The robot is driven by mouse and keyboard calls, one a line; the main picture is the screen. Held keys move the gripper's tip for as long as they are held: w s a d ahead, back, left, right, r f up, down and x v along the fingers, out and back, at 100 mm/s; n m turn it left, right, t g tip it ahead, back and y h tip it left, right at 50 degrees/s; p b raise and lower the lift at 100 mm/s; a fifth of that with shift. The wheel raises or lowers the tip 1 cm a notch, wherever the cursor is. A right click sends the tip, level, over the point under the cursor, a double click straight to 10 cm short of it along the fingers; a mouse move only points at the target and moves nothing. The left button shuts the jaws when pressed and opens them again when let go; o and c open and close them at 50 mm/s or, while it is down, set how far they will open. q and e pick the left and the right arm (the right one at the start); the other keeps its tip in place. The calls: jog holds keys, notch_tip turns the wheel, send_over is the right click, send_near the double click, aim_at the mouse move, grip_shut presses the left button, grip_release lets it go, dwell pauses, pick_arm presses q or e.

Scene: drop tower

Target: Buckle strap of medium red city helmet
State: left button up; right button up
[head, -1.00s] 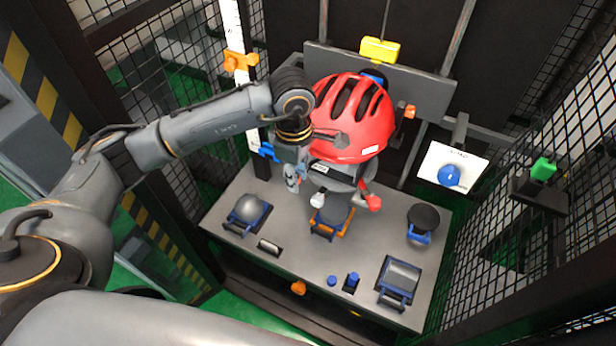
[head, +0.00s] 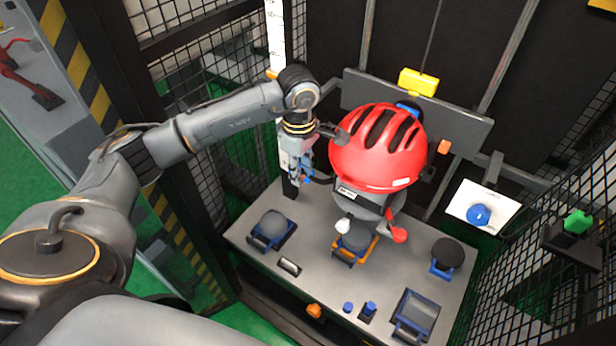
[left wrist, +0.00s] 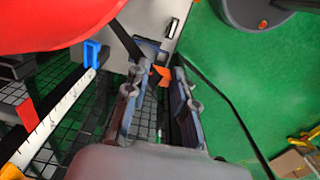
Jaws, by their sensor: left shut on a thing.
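The red city helmet (head: 378,150) sits on a grey headform above the table, and its shell edge (left wrist: 50,22) fills the upper left of the left wrist view. A white piece (head: 343,227) and a red piece (head: 399,235) hang below it. I cannot tell whether they are the strap's buckle ends. My left gripper (head: 303,174) is just left of the helmet. In the left wrist view its fingers (left wrist: 158,72) have a small orange piece (left wrist: 160,75) between or behind them. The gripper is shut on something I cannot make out. My right gripper is out of view.
The grey table (head: 320,285) holds an orange-framed stand (head: 355,246), blue-framed pieces and a small blue knob (head: 368,311). A blue clamp (left wrist: 92,52) sits on the white scale rail (left wrist: 45,130). Wire mesh encloses both sides.

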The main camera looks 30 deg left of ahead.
pick_arm(q)
jog(key=shift+w+a+r, duration=0.5)
jog(key=shift+w+a, duration=0.45)
jog(key=shift+a, duration=1.2)
jog(key=shift+w+d+r+p, duration=0.65)
jog(key=shift+w+r, duration=0.85)
jog(key=shift+w, duration=0.55)
jog(key=shift+w+d+r+p, duration=0.4)
jog(key=shift+w+d+r, duration=0.4)
jog(key=shift+w+r, duration=0.95)
jog(key=shift+w+d+r+p, duration=0.65)
jog(key=shift+w+r, duration=0.55)
jog(key=shift+w, duration=1.1)
jog(key=shift+d+f+b, duration=0.1)
jog(key=shift+f+b, duration=0.3)
jog(key=shift+f, duration=0.1)
jog(key=shift+f+b, duration=0.65)
jog(key=shift+f, duration=0.5)
jog(key=shift+f, duration=0.2)
jog(key=o, duration=0.8)
jog(key=shift+o, duration=0.2)
